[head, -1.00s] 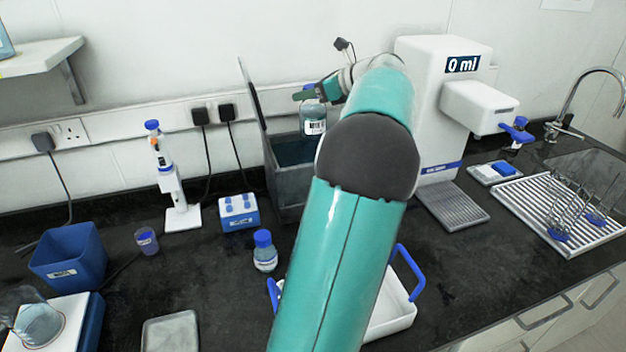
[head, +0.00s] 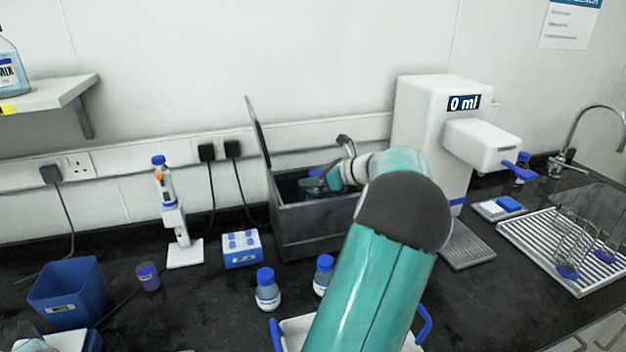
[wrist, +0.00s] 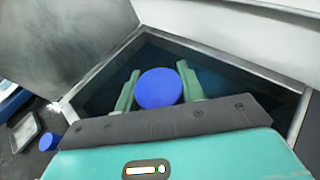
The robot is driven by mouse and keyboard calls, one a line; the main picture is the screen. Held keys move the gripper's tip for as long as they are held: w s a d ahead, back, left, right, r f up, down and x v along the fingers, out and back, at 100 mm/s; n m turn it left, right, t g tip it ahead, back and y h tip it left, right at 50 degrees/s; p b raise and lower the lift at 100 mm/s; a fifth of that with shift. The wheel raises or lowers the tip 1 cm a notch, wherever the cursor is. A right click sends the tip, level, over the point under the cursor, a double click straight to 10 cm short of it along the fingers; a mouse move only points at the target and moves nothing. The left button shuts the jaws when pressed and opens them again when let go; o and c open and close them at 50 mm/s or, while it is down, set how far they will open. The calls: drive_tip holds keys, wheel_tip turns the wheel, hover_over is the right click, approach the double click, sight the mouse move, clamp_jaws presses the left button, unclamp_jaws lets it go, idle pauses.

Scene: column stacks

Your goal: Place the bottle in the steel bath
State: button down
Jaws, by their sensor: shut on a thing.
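The steel bath (head: 308,236) is a grey open-topped box with dark liquid inside and its lid (head: 258,132) raised at the left. My gripper (head: 316,181) is down in the bath's opening. In the wrist view my gripper (wrist: 160,92) is shut on the bottle, whose round blue cap (wrist: 158,88) sits between the two green fingers. The bottle's body is hidden below the cap, so I cannot tell whether it touches the bath floor. The bath's rim (wrist: 225,57) surrounds the gripper in the wrist view.
Two blue-capped bottles (head: 267,291) (head: 323,275) stand in front of the bath. A blue-and-white rack (head: 242,250) and a pipette stand (head: 184,252) are to its left. A white dispenser (head: 425,135) reading 0 ml stands to the right. A white tray with blue handles (head: 424,325) is partly behind my arm.

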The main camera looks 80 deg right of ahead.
drive_tip(key=shift+f, duration=0.2)
drive_tip(key=c, duration=0.9)
unclamp_jaws()
drive_tip(key=shift+f, duration=0.1)
drive_tip(key=shift+o, duration=0.2)
drive_tip(key=shift+s+r, duration=0.25)
drive_tip(key=v, duration=1.1)
drive_tip(key=shift+s+a, duration=0.2)
drive_tip(key=shift+a, duration=0.05)
